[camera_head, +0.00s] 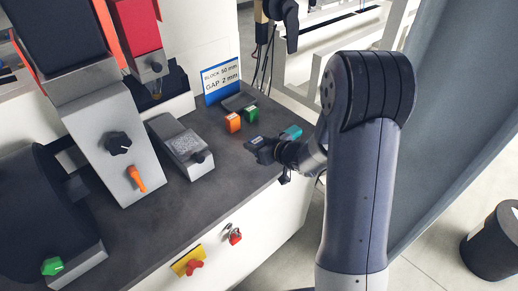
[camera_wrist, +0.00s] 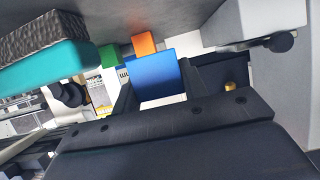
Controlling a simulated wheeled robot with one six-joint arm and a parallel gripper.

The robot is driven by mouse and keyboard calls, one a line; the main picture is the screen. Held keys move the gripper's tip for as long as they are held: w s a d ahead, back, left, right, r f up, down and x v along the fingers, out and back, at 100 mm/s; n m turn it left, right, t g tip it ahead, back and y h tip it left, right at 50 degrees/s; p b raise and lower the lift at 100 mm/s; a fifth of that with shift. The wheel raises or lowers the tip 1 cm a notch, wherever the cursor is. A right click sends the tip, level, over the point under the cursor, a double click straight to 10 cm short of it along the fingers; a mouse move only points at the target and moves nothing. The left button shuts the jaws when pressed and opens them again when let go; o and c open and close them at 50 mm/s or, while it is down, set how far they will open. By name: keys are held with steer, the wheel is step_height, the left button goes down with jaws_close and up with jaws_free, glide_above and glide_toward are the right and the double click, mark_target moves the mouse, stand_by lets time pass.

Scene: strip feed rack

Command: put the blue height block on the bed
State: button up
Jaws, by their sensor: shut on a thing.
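The blue height block (camera_wrist: 157,78) is between the two dark fingers of my gripper (camera_wrist: 158,88) in the wrist view. My gripper is shut on it. In the head view my gripper (camera_head: 262,150) is over the right part of the dark worktop, in front of the green and orange blocks. The blue block is mostly hidden by the gripper there. A red machine head (camera_head: 140,30) with a nozzle stands at the back left. I cannot tell for certain which surface is the bed; the dark area under that nozzle is partly hidden.
An orange block (camera_head: 233,122) and a green block (camera_head: 251,114) stand near a sign (camera_head: 221,78) reading block 50 mm, gap 2 mm. A teal thing (camera_head: 292,132) is beside my wrist. A grey device (camera_head: 184,146) with a knob sits left. The dark worktop (camera_head: 215,190) is clear in front.

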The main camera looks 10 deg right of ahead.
steer(key=shift+f, duration=2.65)
steer(key=shift+f+b, duration=0.1)
steer(key=shift+b, duration=0.2)
steer(key=shift+f, duration=0.15)
steer(key=o, duration=1.3)
steer(key=shift+o, duration=0.2)
steer(key=shift+s+d+r, duration=0.15)
steer(key=shift+r, duration=0.15)
steer(key=v, duration=1.1)
steer(key=shift+s, duration=0.25)
steer(key=shift+d, duration=0.15)
